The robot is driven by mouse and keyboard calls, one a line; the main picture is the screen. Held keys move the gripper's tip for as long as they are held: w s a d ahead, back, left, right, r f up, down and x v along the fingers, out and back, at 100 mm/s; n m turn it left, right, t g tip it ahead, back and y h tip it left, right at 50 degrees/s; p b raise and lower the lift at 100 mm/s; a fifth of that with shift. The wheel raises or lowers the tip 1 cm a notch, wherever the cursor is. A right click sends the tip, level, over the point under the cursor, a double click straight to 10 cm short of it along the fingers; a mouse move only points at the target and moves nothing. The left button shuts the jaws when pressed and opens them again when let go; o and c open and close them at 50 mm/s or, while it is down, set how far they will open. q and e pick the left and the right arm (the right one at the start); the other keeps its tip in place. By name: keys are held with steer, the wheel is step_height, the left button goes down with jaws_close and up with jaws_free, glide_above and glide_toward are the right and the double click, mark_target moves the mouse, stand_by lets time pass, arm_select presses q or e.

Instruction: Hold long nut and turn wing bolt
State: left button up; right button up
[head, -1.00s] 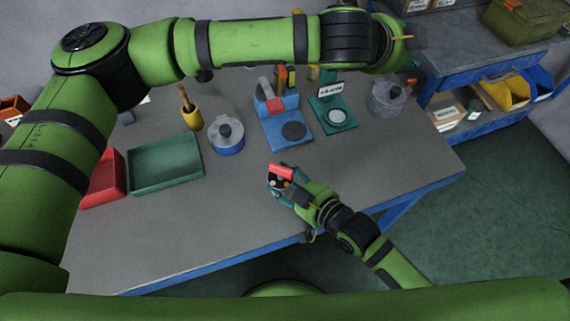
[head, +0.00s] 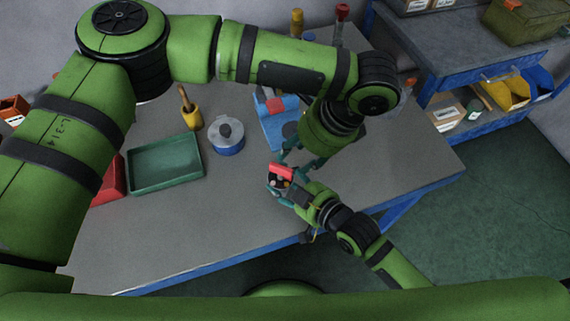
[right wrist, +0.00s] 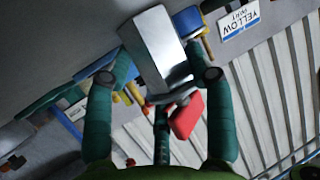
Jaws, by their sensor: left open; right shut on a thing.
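My right gripper (head: 283,188) is above the front part of the workbench. In the right wrist view its teal fingers are closed around a silver, block-shaped long nut (right wrist: 155,45). A red wing bolt (head: 281,170) shows at the held piece's upper end in the head view. It also shows in the right wrist view as a red piece (right wrist: 184,116) near the nut's end, between the fingers. My left gripper (head: 299,160) points down just above and right of the red bolt, its fingers spread. I cannot tell whether it touches the bolt.
On the workbench (head: 200,235) stand a green tray (head: 165,162), a red bin (head: 108,185), a blue-and-grey pot (head: 227,140) and a yellow cup (head: 192,121). A blue stand (head: 277,133) is partly behind my left gripper. The front left of the bench is clear.

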mark_target(283, 170)
arm_select(q)
steer(key=x, duration=0.7)
steer(key=shift+a+f, duration=0.1)
steer(key=shift+f, duration=0.25)
jaws_close()
